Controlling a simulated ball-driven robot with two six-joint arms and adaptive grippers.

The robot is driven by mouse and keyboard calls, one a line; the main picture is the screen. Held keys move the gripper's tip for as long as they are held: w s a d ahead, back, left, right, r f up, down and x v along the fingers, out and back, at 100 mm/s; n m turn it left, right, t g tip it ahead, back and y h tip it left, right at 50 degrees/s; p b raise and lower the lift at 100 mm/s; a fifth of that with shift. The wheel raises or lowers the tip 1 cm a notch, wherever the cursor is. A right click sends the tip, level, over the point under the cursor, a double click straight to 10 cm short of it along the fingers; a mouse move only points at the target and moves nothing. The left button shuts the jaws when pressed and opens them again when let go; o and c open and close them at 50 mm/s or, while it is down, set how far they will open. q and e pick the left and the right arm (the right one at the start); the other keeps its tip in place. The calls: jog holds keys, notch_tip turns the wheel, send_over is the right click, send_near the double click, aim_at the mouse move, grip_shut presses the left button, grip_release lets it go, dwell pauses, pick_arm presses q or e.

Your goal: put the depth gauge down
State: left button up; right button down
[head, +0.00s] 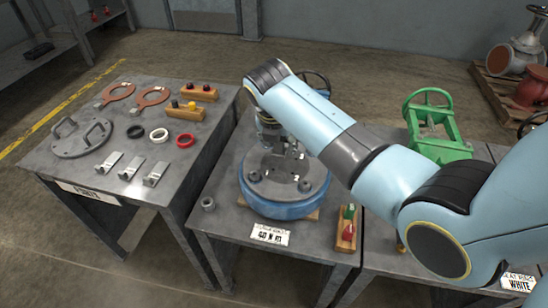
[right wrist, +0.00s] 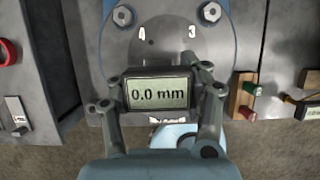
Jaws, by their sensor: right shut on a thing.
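My right gripper (head: 284,150) hangs over the round blue-rimmed body with a grey top plate (head: 262,206) on the middle table. In the right wrist view my right gripper (right wrist: 161,95) has its two fingers closed on the sides of the depth gauge (right wrist: 158,93), a dark box whose display reads 0.0 mm. The grey plate with bolts (right wrist: 165,30) lies beyond the gauge in that view. I cannot tell whether the gauge touches anything below it. In the head view my arm and gripper largely hide the gauge. My left gripper is not in view.
A wooden block with green and red pegs (head: 347,228) stands at the middle table's right front, a nut (head: 208,203) at its left. The left table (head: 190,195) holds rings, clips and a handled disc (head: 82,137). A green frame (head: 438,125) stands on the right table.

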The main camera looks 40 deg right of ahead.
aim_at(273, 156)
jog(key=shift+w+a+f, duration=0.1)
jog(key=shift+a+f, duration=0.35)
jog(key=shift+a, duration=0.35)
jog(key=shift+f+b, duration=0.45)
jog(key=shift+f, duration=1.55)
jog(key=shift+f, duration=0.1)
jog(key=c, duration=0.6)
grip_release()
jog(key=shift+f, duration=0.1)
jog(key=shift+o, duration=0.2)
jog(key=p+v, duration=0.2)
jog(key=v, duration=1)
jog(key=shift+p, duration=0.4)
